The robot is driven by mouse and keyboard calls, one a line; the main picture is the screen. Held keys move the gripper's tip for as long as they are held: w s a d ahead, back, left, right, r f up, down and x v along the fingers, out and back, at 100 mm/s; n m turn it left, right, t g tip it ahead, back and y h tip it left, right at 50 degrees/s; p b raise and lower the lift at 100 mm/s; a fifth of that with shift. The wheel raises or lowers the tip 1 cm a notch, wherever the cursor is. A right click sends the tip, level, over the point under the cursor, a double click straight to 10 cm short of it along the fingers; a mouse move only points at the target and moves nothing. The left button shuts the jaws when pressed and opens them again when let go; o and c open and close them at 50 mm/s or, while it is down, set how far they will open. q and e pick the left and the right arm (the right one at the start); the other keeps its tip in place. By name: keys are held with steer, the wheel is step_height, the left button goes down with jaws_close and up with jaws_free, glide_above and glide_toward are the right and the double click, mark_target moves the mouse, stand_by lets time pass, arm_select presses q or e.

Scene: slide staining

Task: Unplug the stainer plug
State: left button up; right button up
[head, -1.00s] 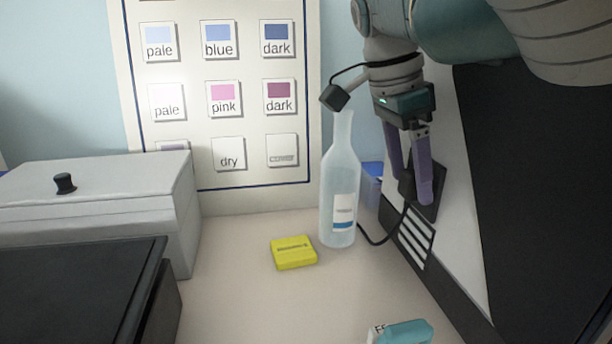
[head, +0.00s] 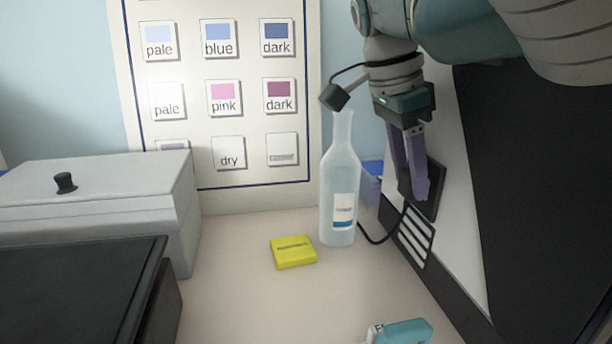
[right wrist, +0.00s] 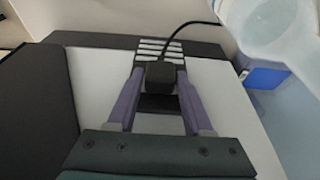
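My right gripper (head: 412,190) reaches down at the right of the head view, its purple fingers one on each side of a black plug. In the right wrist view the plug (right wrist: 160,73) sits between the fingertips, at a dark plate (right wrist: 160,103) on a white panel. The fingers look closed against its sides. A black cable (head: 376,241) runs from the plug past the bottle. The dark plate (head: 436,190) also shows behind the fingers in the head view. How deep the plug sits is hidden. My left gripper is out of view.
A clear bottle (head: 340,190) stands close left of the right gripper, with a blue box (head: 371,180) behind it. A yellow block (head: 293,251) and a teal-and-white item (head: 402,333) lie on the bench. A grey lidded box (head: 100,205) stands left.

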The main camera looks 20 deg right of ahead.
jaws_close()
stand_by(0.4)
steer(key=shift+a, duration=0.1)
steer(key=a+b, duration=0.2)
steer(key=w+a+b, duration=0.1)
steer(key=a+b, duration=0.2)
steer(key=shift+w+a, duration=0.2)
steer(key=shift+a, duration=0.1)
stand_by(0.9)
stand_by(0.3)
